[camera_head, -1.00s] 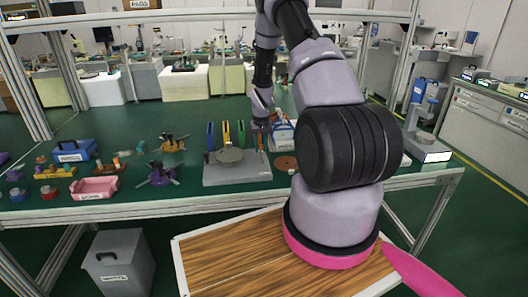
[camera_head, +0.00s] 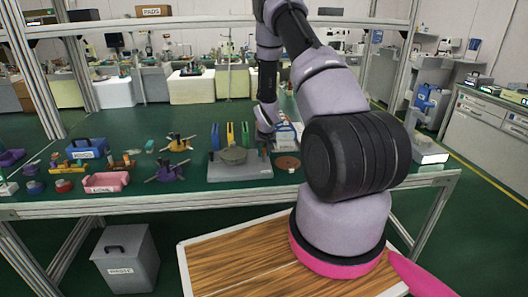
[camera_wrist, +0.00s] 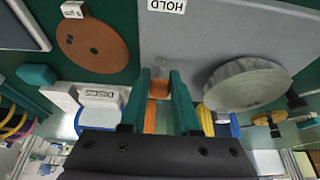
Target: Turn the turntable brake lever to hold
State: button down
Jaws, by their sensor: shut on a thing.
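My gripper (camera_wrist: 158,84) is shut on the orange brake lever (camera_wrist: 159,90), which shows between its two teal fingers in the wrist view. The lever belongs to a grey base plate (camera_wrist: 215,30); a white HOLD label (camera_wrist: 167,6) lies on this plate, apart from the fingertips. The round grey turntable (camera_wrist: 248,85) is right of the fingers. In the head view the turntable (camera_head: 233,155) sits on its base plate (camera_head: 238,173), and my gripper (camera_head: 266,135) is at the plate's right side. The lever's exact angle is hard to tell.
A brown disc (camera_head: 287,163) lies right of the plate, with a white-and-blue DISCS box (camera_head: 285,137) behind it. Upright blue, green and yellow pieces (camera_head: 230,133) stand behind the turntable. A purple-handled tool (camera_head: 168,171) and a pink tray (camera_head: 105,182) lie to the left.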

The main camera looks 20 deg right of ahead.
jog(key=shift+s+a+f+t, duration=0.1)
jog(key=shift+s+f+t, duration=0.3)
jog(key=shift+s+t, duration=0.2)
jog(key=shift+s+f, duration=0.1)
jog(key=shift+f, duration=0.05)
dwell(0.3)
dwell(1.2)
jog(key=c, duration=0.6)
grip_release()
jog(key=shift+c, duration=0.2)
jog(key=shift+r, duration=0.35)
jog(key=v, duration=1)
jog(key=shift+a, duration=0.3)
